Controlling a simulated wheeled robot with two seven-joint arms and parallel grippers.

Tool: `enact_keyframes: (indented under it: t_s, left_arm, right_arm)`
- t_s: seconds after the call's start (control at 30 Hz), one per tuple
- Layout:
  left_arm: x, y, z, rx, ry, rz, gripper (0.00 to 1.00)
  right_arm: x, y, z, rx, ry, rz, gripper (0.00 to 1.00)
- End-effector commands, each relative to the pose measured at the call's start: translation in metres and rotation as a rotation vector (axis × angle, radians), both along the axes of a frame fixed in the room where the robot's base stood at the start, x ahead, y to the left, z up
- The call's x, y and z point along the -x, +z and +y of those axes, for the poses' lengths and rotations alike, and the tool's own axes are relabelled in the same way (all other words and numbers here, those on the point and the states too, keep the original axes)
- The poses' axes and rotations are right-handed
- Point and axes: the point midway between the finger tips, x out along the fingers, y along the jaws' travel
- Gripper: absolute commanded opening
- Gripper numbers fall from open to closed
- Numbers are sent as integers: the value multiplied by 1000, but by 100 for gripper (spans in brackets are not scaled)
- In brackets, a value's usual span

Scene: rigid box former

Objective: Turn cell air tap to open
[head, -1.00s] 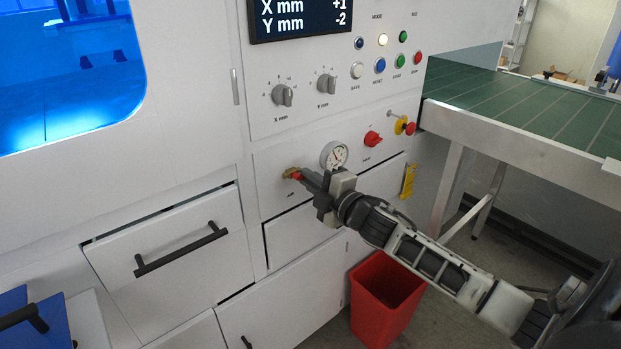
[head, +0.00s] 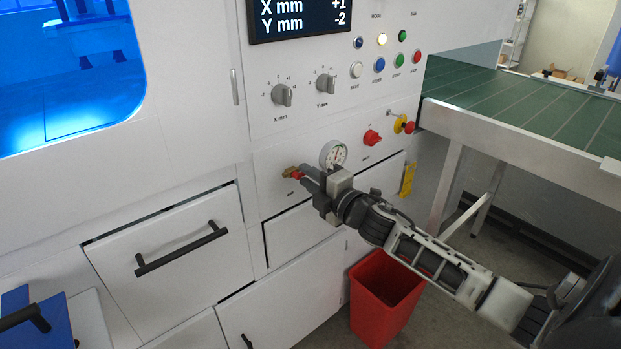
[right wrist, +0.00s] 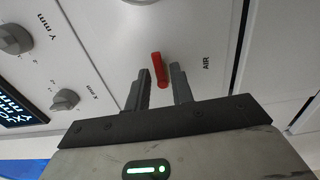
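The air tap is a small brass valve (head: 289,170) with a red handle (head: 298,175) on the white panel, left of the pressure gauge (head: 333,154). In the right wrist view the red handle (right wrist: 159,70) stands beside the AIR label. My right gripper (head: 307,179) is just in front of the tap in the head view. In the right wrist view its two fingertips (right wrist: 160,80) are apart on either side of the handle, with gaps visible. The brass body is hidden there. My left gripper is not in view.
A red knob (head: 372,138) and a red button on yellow (head: 404,124) sit right of the gauge. Grey X and Y dials (head: 326,84) are above. A red bin (head: 385,300) stands below my right arm. A green-topped conveyor (head: 520,105) is at right.

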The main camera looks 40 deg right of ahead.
Motion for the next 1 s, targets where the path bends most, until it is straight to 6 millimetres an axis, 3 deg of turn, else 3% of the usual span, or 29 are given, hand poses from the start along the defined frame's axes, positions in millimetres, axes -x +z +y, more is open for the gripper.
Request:
enact_keyframes:
  t_s: [0.3, 0.47, 1.0]
  left_arm:
    - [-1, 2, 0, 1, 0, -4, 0]
    - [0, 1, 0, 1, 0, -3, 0]
    - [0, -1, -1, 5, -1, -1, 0]
  right_arm:
    - [1, 0, 0, -3, -1, 0, 32]
    - [12, -2, -1, -4, -1, 3, 32]
    - [121, -2, -10, -5, -2, 4, 32]
